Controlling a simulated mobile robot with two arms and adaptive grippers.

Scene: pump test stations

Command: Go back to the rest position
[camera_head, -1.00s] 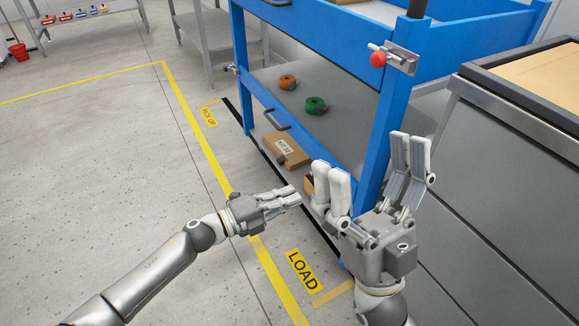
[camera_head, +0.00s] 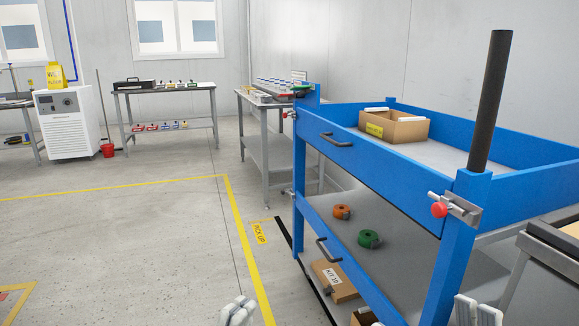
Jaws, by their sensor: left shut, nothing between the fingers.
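My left gripper (camera_head: 237,312) shows at the bottom edge, left of the blue cart (camera_head: 396,155). Its fingers are shut with nothing between them, and it is apart from the cart. At the bottom right, only the fingertips of my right gripper (camera_head: 477,311) show, in front of the cart's near corner post. Two of its fingertips are seen close together, and the rest of that gripper is cut off by the frame.
The cart carries a cardboard box (camera_head: 394,127) on top, and orange (camera_head: 341,212) and green (camera_head: 369,239) rolls on its middle shelf. A red latch knob (camera_head: 439,210) sticks out. A grey bench (camera_head: 560,244) stands at right. The floor (camera_head: 120,240) at left is clear.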

